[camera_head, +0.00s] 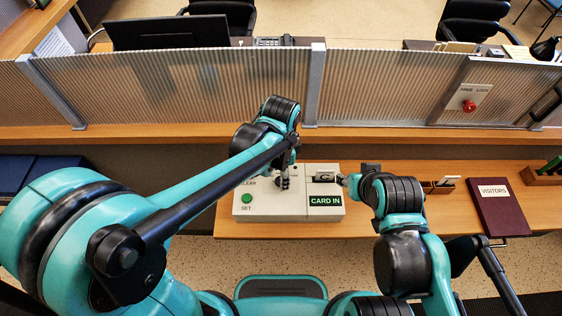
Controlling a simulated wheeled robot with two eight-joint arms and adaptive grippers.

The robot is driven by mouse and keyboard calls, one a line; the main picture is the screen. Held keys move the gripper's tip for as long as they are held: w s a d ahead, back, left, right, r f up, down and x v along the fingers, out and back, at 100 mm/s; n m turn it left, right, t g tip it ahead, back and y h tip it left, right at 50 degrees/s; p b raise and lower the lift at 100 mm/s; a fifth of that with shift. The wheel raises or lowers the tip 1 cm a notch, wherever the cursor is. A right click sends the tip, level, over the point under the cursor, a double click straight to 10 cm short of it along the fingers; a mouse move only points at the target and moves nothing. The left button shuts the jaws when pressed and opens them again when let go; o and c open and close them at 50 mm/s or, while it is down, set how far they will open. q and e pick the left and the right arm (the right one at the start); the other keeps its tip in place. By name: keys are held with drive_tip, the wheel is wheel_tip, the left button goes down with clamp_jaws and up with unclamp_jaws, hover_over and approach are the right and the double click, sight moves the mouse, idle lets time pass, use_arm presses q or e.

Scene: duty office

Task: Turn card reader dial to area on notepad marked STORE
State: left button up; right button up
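The card reader (240,212) is a pale grey box on the wooden desk, with a lit CARD IN label (325,201) and a green button (246,199) marked SET. A CLEAR label shows partly at its upper left. My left gripper (284,184) points down over the middle of the reader's top; the dial is not clearly visible and may be hidden there. My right gripper (342,180) reaches in from the right beside the dark slot part (323,177). The fingers of both are too small and covered to read. I cannot make out a notepad marked STORE.
A dark red VISITORS book (497,208) lies at the right of the desk (460,222). A small card holder (441,184) stands left of it. A ribbed screen (200,90) with a FREE/LOCK panel (483,97) runs behind. Dark blue folders (30,172) lie at left.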

use_arm(q)
wheel_tip(320, 180, up, 10)
idle(0.3)
drive_tip(key=shift+a+f, duration=0.1)
idle(0.3)
use_arm(e)
wheel_tip(320, 180, down, 7)
drive_tip(key=b, duration=0.7)
drive_tip(key=shift+f, duration=0.2)
use_arm(q)
drive_tip(key=s+a+f+n+t, duration=0.3)
drive_tip(key=a+f+n, duration=0.1)
drive_tip(key=a+n, duration=0.3)
drive_tip(key=s+a+f+n+t, duration=0.3)
drive_tip(key=a+f+n+t, duration=0.1)
drive_tip(key=a+n, duration=0.4)
drive_tip(key=a+f, duration=0.1)
drive_tip(key=a, duration=0.1)
drive_tip(key=shift+a, duration=0.3)
drive_tip(key=shift+f, duration=0.1)
